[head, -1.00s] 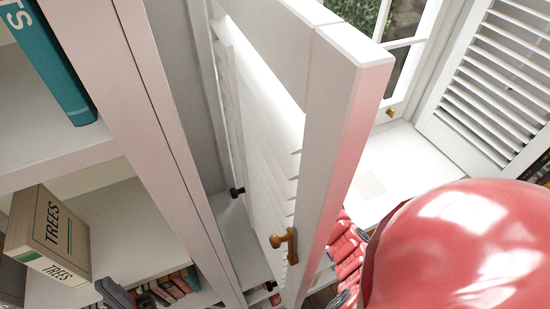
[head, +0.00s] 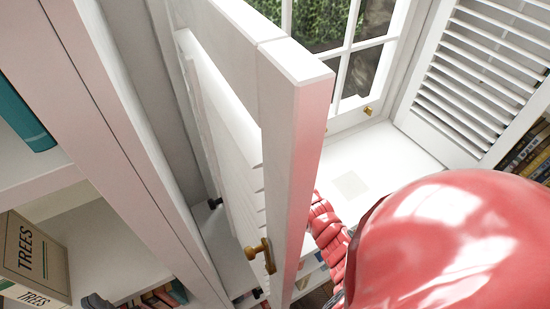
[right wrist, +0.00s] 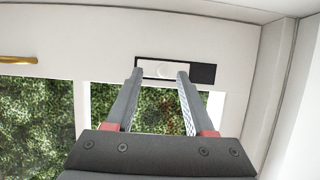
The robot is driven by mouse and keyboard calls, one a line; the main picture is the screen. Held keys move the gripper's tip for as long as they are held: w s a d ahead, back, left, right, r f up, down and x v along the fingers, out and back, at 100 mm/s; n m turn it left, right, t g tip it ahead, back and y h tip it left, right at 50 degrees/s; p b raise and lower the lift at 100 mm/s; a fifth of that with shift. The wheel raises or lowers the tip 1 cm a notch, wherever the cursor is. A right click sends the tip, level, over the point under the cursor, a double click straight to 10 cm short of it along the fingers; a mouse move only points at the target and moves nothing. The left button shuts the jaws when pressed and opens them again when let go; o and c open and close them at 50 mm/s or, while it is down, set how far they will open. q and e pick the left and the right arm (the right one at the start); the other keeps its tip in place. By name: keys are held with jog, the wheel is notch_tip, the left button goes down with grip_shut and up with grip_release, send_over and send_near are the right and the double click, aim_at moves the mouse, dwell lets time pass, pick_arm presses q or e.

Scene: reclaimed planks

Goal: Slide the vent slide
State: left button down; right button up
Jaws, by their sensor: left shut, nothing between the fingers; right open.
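The vent slide (right wrist: 150,67) shows in the right wrist view as a small light plate with an oval finger grip, set in a dark-edged slot on the white window frame. A dark strip of the slot (right wrist: 202,73) is uncovered at its right end. My right gripper (right wrist: 159,74) is open, with its two fingertips around the oval in the picture; whether they touch it I cannot tell. In the head view the vent is not seen. My left gripper (head: 97,301) shows partly at the bottom left edge, shut and empty, away from the window.
A white louvred shutter (head: 292,130) with a brass catch (head: 258,252) stands open in the head view, hiding part of my right arm. Another shutter (head: 480,75) stands at the right. Bookshelves (head: 75,120) are at the left. The windowsill (head: 390,150) is mostly clear.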

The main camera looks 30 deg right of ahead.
jog(key=d+v, duration=0.1)
jog(key=v, duration=1.5)
jog(key=shift+a, duration=0.4)
jog(key=shift+s, duration=0.1)
